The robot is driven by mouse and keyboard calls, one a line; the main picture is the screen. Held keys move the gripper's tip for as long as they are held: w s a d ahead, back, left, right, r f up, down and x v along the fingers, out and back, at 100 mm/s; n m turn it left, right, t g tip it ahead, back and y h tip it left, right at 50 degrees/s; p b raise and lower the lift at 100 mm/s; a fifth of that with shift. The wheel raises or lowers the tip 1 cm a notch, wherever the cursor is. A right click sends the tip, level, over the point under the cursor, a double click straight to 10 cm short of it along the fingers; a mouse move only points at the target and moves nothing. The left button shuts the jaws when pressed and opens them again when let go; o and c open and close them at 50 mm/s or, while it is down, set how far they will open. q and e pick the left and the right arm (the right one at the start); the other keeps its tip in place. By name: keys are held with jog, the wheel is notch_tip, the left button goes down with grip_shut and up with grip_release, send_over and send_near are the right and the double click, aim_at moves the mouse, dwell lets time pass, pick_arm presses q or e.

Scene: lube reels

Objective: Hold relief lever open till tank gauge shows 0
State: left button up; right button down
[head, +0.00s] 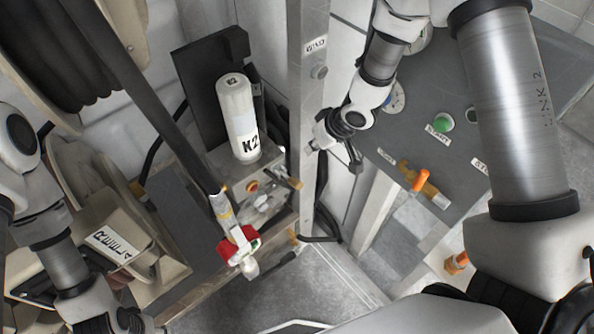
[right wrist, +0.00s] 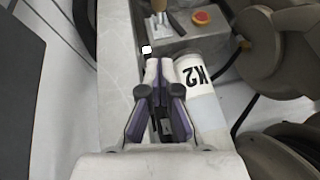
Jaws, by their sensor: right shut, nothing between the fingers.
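An orange-handled lever (head: 420,181) sits on a brass fitting on the grey panel at the right in the head view. I cannot tell for certain that it is the relief lever. A round dial (head: 396,97) on the panel is partly covered by my right arm; its reading is not legible. My right gripper (head: 334,158) is shut and empty, left of the panel beside the metal post and apart from the orange lever. It also shows in the right wrist view (right wrist: 158,75). My left gripper (head: 115,322) is at the bottom left; its fingers are unclear.
A white K2 canister (head: 237,115) stands on a metal box with a red button (head: 252,187). A red-and-white nozzle (head: 240,248) hangs at the box's front. The upright post (head: 309,90) stands left of the panel. A green button (head: 443,122) is on the panel.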

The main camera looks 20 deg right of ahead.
notch_tip(320, 180, down, 2)
jog(key=w, duration=0.2)
jog(key=p, duration=0.1)
send_over(290, 179)
jog(key=d, duration=0.2)
notch_tip(290, 179, down, 6)
jog(key=f, duration=0.2)
jog(key=f+p, duration=0.1)
jog(key=f, duration=0.1)
jog(key=shift+s+a+f, duration=0.1)
jog(key=shift+s+f, duration=0.05)
jog(key=shift+s, duration=0.2)
jog(key=shift+s+f, duration=0.25)
pick_arm(q)
jog(key=shift+w+r, duration=0.3)
jog(key=shift+r, duration=0.65)
jog(key=shift+a+f, duration=0.1)
jog(key=shift+f, duration=0.05)
pick_arm(e)
jog(key=shift+f, duration=0.1)
